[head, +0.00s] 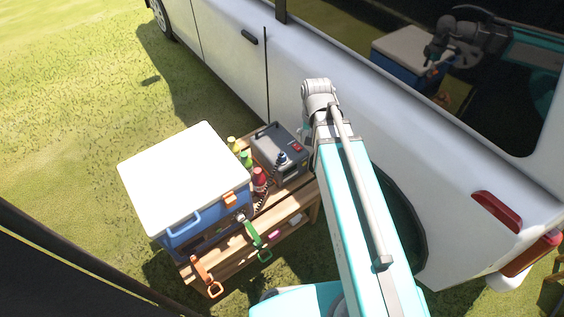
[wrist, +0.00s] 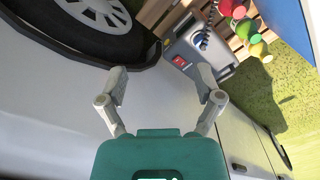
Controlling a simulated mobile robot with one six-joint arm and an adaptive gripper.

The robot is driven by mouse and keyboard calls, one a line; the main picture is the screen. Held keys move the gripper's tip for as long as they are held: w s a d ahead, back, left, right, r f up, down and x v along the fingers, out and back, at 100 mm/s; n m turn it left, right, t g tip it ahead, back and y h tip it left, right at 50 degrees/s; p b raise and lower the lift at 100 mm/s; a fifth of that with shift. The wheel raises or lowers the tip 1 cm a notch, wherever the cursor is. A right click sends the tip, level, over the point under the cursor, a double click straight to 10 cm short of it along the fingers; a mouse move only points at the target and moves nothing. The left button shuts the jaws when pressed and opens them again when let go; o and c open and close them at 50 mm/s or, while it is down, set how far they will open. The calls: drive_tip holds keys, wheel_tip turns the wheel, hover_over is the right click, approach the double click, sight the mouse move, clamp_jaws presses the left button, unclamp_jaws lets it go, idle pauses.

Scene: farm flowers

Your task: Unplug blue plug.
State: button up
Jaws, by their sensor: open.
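The blue plug (head: 282,157) sits on the front of a grey power box (head: 268,140), with a dark coiled cord running down from it. In the wrist view the power box (wrist: 181,48) lies beyond my fingers, with a red switch and the dark coiled cord (wrist: 205,38) on it; the plug itself is hard to make out there. My gripper (wrist: 162,78) is open and empty, its two fingers spread apart short of the box. In the head view my wrist is up and right of the box, and the fingers are hidden.
The box stands on a wooden table (head: 299,198) beside a blue cooler with a white lid (head: 185,172) and several coloured bottles (head: 259,178). A white van (head: 335,60) stands close behind. Tools with green (head: 252,232) and orange handles hang at the table's front. Grass lies left.

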sight(282, 152)
drive_tip(key=w+a+f+m+b, duration=0.2)
drive_tip(key=w+f+b, duration=0.2)
drive_tip(key=f+b, duration=0.1)
drive_tip(key=w+a+f+m+b, duration=0.2)
drive_tip(key=w+f+m+b, duration=0.1)
drive_tip(key=w+f+b, duration=0.2)
drive_tip(key=w+a+f+m+b, duration=0.3)
drive_tip(key=w+f+b, duration=0.2)
drive_tip(key=f+b, duration=0.1)
drive_tip(key=shift+a+f, duration=0.1)
drive_tip(key=shift+f, duration=0.7)
drive_tip(key=shift+w+a+f+m+b, duration=0.3)
drive_tip(key=shift+w+f+m+b, duration=0.1)
drive_tip(key=shift+b, duration=0.25)
drive_tip(key=shift+f, duration=0.15)
wheel_tip(282, 152, down, 9)
drive_tip(key=b, duration=0.9)
drive_tip(key=shift+r, duration=0.2)
clamp_jaws()
